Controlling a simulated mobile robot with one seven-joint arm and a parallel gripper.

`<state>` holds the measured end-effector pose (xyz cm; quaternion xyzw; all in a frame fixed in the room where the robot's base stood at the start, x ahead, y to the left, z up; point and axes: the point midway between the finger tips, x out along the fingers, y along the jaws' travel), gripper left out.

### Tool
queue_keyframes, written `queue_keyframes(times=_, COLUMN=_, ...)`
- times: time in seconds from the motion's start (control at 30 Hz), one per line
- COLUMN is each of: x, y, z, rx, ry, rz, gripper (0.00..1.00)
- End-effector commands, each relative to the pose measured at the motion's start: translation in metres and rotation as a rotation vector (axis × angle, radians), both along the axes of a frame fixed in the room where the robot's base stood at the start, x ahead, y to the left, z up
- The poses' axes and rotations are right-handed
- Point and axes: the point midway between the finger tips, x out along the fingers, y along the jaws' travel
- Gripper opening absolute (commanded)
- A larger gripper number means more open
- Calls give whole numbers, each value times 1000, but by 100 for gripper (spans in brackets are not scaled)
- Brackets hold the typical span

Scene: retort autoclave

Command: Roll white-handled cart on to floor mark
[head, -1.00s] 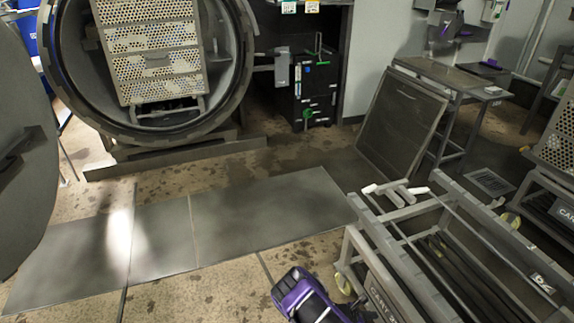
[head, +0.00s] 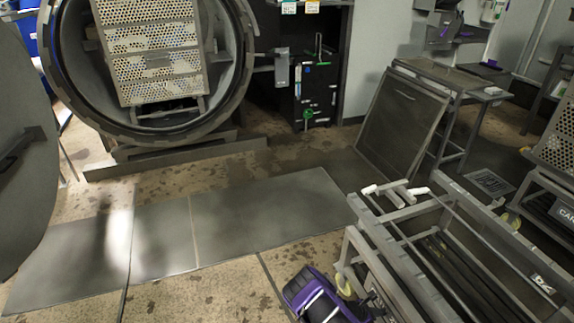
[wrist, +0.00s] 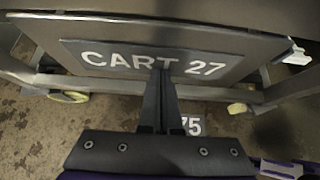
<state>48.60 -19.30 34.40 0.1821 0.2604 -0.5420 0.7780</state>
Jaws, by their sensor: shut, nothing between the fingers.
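The white-handled cart (head: 385,238) is a grey metal frame at the right of the head view, with white-ended handle bars (head: 395,192) on top. Its plate reading CART 27 (wrist: 150,62) fills the top of the wrist view. My gripper (wrist: 163,72) is shut and empty, its fingertips in front of the plate's lower part; I cannot tell whether they touch it. In the head view my purple wrist is at the cart's near left corner. A white "75" (wrist: 190,126) shows beyond my gripper, apparently on the floor. I cannot pick out the floor mark for certain.
Grey floor plates (head: 165,235) lie before the round autoclave (head: 235,95), which holds a perforated crate stack (head: 155,60). A dark panel (head: 402,122) leans on a table (head: 455,75). Another cart (head: 548,190) stands far right. Floor left of the cart is clear.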

Motion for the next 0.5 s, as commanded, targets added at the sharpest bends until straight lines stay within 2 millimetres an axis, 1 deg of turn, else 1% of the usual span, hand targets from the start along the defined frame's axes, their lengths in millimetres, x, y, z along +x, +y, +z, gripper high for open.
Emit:
queue_keyframes(times=0.03, x=1, y=-4, z=1, rx=-4, ry=-1, rz=-1, gripper=0)
queue_keyframes(times=0.2, x=3, y=-11, z=2, rx=-7, ry=-1, rz=-2, gripper=0)
queue_keyframes(times=0.5, x=7, y=-20, z=2, rx=-6, ry=-2, rz=-1, gripper=0)
